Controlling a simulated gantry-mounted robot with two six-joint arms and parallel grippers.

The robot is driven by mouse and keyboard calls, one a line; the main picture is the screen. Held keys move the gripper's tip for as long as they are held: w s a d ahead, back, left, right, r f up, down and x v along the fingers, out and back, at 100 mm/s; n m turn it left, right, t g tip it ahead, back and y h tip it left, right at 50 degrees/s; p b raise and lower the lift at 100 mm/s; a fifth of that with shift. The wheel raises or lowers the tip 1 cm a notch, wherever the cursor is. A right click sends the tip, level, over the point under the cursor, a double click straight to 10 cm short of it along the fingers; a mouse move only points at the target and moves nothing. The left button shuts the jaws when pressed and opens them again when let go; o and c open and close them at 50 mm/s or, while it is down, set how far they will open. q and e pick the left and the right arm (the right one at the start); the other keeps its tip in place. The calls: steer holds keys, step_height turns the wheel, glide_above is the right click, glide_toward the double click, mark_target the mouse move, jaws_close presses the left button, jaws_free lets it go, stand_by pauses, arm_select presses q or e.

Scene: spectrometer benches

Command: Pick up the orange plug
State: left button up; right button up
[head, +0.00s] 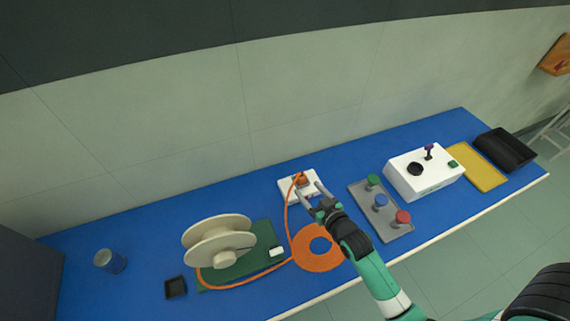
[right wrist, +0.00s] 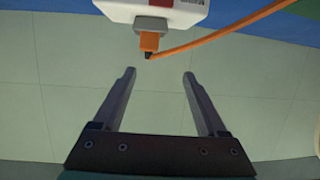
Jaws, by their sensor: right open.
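The orange plug (head: 301,180) sits at the white socket box (head: 288,187) near the back of the blue bench. In the right wrist view the orange plug (right wrist: 149,42) sticks out of the white box (right wrist: 120,9), with an orange cable (right wrist: 222,33) leading off to the right. My right gripper (head: 310,190) is open and empty, its fingers pointing at the box. In the right wrist view the plug is beyond the fingertips (right wrist: 159,74), roughly between their lines and apart from them. My left gripper is not in view.
The cable runs to an orange coil (head: 318,262) and a cream spool (head: 208,242) on a green mat (head: 262,237). To the right stand a grey tray (head: 395,229) with coloured knobs and a white instrument (head: 432,182).

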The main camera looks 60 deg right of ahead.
mark_target(303, 179)
steer(key=shift+m+g+h, duration=0.3)
steer(key=shift+m+g, duration=0.1)
steer(key=d, duration=0.1)
steer(key=w+d+f+b, duration=0.1)
steer(key=d+f, duration=0.1)
steer(key=shift+w+d+f, duration=0.25)
steer(key=shift+w+d, duration=0.05)
steer(key=shift+d, duration=0.1)
steer(key=shift+w+d, duration=0.25)
steer(key=shift+w, duration=0.1)
steer(key=b+x, duration=0.1)
steer(key=x, duration=0.1)
steer(key=b+x, duration=0.1)
steer(key=x, duration=0.1)
steer(key=shift+w+a+f, duration=0.15)
steer(key=shift+w+a, duration=0.05)
steer(key=shift+w, duration=0.1)
steer(key=shift+w+d, duration=0.25)
steer(key=shift+w, duration=0.1)
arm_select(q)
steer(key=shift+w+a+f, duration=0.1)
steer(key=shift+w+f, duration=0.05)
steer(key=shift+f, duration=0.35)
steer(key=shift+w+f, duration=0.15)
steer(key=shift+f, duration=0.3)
arm_select(e)
steer(key=shift+c, duration=0.3)
jaws_close()
